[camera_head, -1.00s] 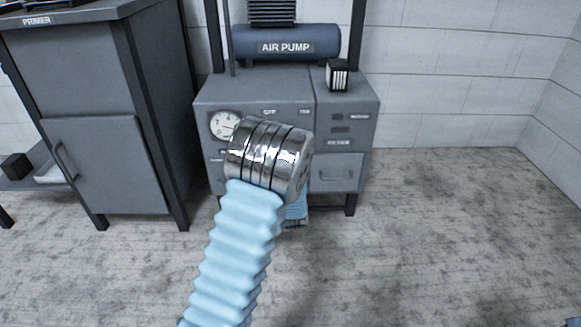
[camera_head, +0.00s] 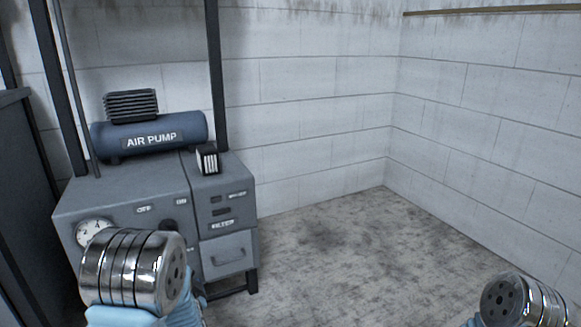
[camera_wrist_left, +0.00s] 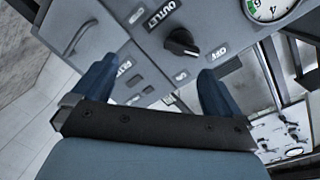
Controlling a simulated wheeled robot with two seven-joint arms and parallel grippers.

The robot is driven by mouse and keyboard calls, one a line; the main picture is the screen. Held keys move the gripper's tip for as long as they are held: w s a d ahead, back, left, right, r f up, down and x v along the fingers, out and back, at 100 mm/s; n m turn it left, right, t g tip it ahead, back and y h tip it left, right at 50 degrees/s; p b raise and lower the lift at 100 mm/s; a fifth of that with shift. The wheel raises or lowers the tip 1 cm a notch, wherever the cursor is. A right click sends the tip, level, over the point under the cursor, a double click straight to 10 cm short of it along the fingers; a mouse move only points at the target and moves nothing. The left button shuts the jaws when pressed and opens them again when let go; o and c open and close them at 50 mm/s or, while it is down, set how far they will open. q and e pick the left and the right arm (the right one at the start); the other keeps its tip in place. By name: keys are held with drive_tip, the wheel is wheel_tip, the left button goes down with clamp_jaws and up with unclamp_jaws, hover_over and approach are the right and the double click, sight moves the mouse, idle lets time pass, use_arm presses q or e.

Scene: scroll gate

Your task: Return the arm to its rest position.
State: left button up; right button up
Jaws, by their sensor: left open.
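My left arm (camera_head: 132,270) comes in at the lower left of the head view, its chrome elbow in front of the grey air pump cabinet (camera_head: 122,197). That elbow hides my left gripper there. In the left wrist view my left gripper (camera_wrist_left: 156,70) is open, its two blue fingers apart with nothing held between them. It faces the cabinet panel, with the dark knob (camera_wrist_left: 182,42) ahead of it under the OUTLET label. The chrome end of my right arm (camera_head: 525,302) shows at the lower right of the head view; its gripper is out of view.
A blue air pump tank (camera_head: 150,135) and a small black-and-white block (camera_head: 208,159) sit on the cabinet. A pressure gauge (camera_wrist_left: 268,8) is on its panel. A dark cabinet (camera_head: 22,180) stands at the left. The floor (camera_head: 330,255) to the right is clear up to the walls.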

use_arm(q)
drive_tip(key=s+d+f+n+g+h, duration=0.1)
drive_tip(key=s+d+f+g+h, duration=0.1)
drive_tip(key=f, duration=0.4)
drive_tip(key=s+d+f+g+h, duration=0.1)
drive_tip(key=s+d+f, duration=0.1)
drive_tip(key=f, duration=0.4)
drive_tip(key=s+d+f+n+g+h, duration=0.4)
drive_tip(key=s+d+f+g+h, duration=0.35)
drive_tip(key=s+d+f, duration=0.65)
drive_tip(key=s+d+f+n+g+h, duration=0.1)
drive_tip(key=s+d+g+h, duration=0.2)
drive_tip(key=s, duration=0.5)
wheel_tip(320, 180, up, 14)
drive_tip(key=d+y+p, duration=0.1)
drive_tip(key=p, duration=1.3)
drive_tip(key=shift+s+d+p, duration=0.25)
drive_tip(key=shift+p, duration=0.1)
drive_tip(key=shift+r, duration=0.1)
